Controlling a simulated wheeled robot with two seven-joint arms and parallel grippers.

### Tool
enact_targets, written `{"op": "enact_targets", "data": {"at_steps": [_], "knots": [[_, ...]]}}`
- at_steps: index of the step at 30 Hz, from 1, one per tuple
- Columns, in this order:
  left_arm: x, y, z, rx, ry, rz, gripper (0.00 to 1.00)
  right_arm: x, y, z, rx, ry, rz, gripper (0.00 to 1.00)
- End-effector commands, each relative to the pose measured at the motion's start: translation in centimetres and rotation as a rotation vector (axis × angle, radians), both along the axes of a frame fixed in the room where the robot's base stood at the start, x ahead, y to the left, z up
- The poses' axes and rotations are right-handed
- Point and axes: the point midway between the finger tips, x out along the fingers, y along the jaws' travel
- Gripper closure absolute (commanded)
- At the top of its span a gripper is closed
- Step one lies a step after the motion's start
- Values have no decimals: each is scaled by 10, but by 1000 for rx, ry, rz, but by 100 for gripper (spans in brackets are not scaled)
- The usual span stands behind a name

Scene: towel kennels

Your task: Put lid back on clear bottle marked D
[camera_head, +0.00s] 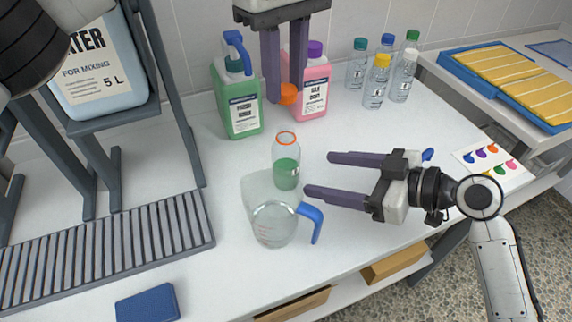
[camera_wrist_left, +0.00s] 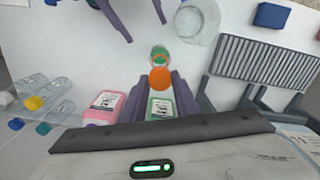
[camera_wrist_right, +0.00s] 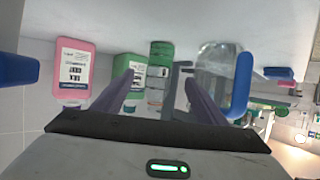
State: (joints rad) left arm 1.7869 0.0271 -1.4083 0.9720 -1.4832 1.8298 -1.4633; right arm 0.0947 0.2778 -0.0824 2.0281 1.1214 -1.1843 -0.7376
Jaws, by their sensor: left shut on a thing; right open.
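The clear bottle (camera_head: 286,166) stands upright and uncapped on the bench, with green liquid in its lower part and an orange ring at its neck. Its letter cannot be read. My left gripper (camera_head: 285,96) points down behind and above it, shut on an orange lid (camera_head: 289,93). The lid (camera_wrist_left: 160,78) shows between the left fingertips in the left wrist view, apart from the bottle (camera_wrist_left: 160,54). My right gripper (camera_head: 318,173) is open and empty, fingers pointing left just right of the bottle. In the right wrist view the bottle (camera_wrist_right: 160,80) shows between and beyond its fingers.
A clear jug (camera_head: 272,222) with a blue handle stands close in front of the bottle. Green (camera_head: 238,105) and pink (camera_head: 314,88) jugs stand behind. Several capped bottles (camera_head: 379,80) are at the back right. A grated rack (camera_head: 110,245) with a water container (camera_head: 97,70) is left.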

Motion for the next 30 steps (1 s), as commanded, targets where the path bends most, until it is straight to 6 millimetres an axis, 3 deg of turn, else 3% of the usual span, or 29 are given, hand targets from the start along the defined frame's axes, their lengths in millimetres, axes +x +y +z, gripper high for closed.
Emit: {"op": "enact_targets", "data": {"at_steps": [15, 21, 30], "knots": [[0, 0, 0, 0, 0, 0, 96, 44, 72, -34, 3, 1, 1, 34], [0, 0, 0, 0, 0, 0, 96, 52, 86, -41, 1, 1, 1, 34], [0, 0, 0, 0, 0, 0, 96, 54, 89, -43, 0, 0, 1, 34]]}}
